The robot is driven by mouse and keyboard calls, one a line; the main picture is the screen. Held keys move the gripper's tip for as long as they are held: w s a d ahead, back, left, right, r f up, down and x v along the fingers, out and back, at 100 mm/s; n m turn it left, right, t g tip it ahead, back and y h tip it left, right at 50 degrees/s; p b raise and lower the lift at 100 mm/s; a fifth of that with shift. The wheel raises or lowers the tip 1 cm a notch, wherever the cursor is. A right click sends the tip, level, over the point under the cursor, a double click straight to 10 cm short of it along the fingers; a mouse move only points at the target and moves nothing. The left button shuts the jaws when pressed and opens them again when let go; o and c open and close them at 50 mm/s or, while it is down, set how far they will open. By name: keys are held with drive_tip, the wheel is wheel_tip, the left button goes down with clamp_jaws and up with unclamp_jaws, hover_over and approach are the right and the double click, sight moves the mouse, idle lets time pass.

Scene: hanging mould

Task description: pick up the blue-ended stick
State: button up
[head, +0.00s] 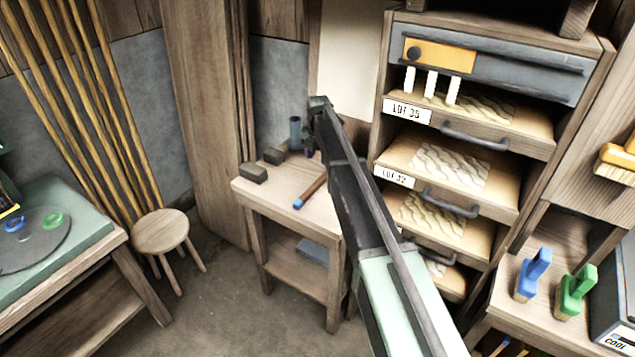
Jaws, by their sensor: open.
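The blue-ended stick (312,189) lies on top of a small wooden table (265,188). It is a brown rod with its blue end towards the lower left. Its upper right end runs close to my arm in the picture, and I cannot tell whether part of it is hidden. My gripper (309,151) is small and dark at the far end of my arm, above the back of the table. It is open and apart from the stick, and largely hidden by the arm.
Two dark blocks (254,173) and a dark blue cup (295,133) stand on the table's back left. A stool (160,231) is to the left. A drawer rack (548,125) rises on the right. Blue (533,275) and green (577,292) brushes stand at the lower right.

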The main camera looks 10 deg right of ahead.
sight(318, 181)
drive_tip(key=shift+n, duration=0.3)
wheel_tip(318, 181, down, 11)
drive_tip(key=b, duration=1.1)
drive_tip(key=shift+w+f, duration=0.1)
drive_tip(key=shift+f, duration=0.05)
drive_tip(key=shift+r, duration=0.25)
clamp_jaws()
drive_tip(key=shift+r, duration=0.1)
